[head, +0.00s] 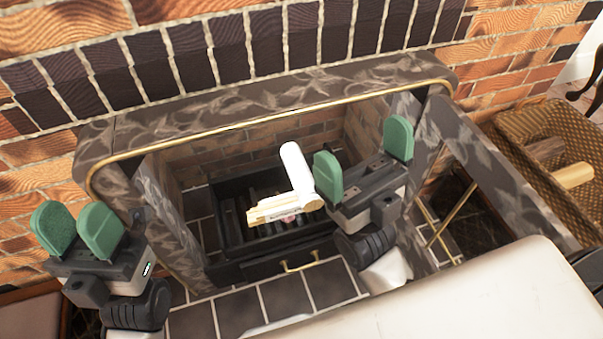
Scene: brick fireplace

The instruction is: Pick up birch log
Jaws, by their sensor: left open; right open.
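A white, round log (298,168), which looks like birch, leans in the fireplace opening. Its lower end rests on pale split wood (268,214) above the black grate (238,236). My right gripper (363,158) is open and empty, with its green fingers wide apart. Its left finger appears just right of the white log, and the log is not between the fingers. I cannot tell whether they touch. My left gripper (77,228) is open and empty at the left, in front of the fireplace's left side.
A stone fireplace surround (270,98) with gold trim frames the opening. A wicker basket (530,122) at the right holds a brown log (545,149) and a tan log (574,175). Dark hearth tiles (285,296) lie in front. A brass handle (300,266) sits below the grate.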

